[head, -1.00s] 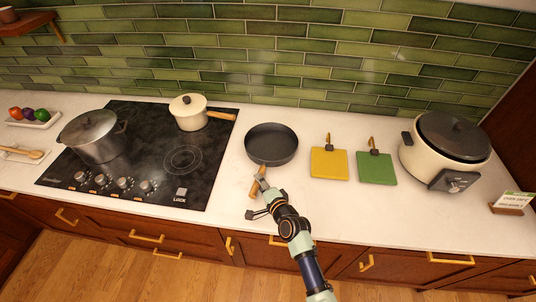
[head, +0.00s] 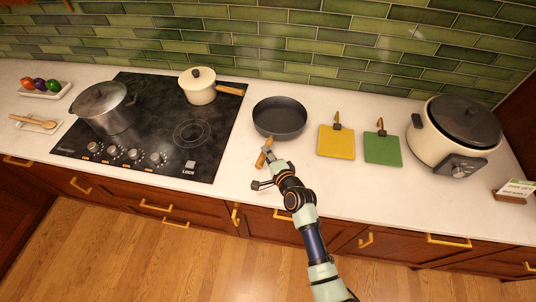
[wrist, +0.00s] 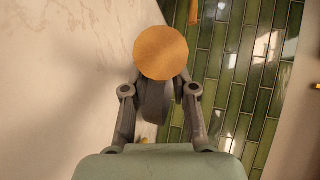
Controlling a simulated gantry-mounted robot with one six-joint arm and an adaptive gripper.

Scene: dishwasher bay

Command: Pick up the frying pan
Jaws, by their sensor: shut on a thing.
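The frying pan is dark and round, with its bowl (head: 280,117) on the white counter area right of the cooktop in the head view. Its wooden handle (head: 263,155) points toward the front edge. My gripper (head: 267,151) is shut on the handle. In the wrist view the round end of the handle (wrist: 160,52) sits between my two fingers and hides their tips. A dark part of the pan shows below it. I cannot tell whether the pan is clear of the counter.
A black cooktop (head: 150,130) with a steel pot (head: 104,107) and a cream saucepan (head: 199,92) lies left. A yellow board (head: 336,143), a green board (head: 382,150) and a cream cooker (head: 440,146) stand right. Green tiles rise behind.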

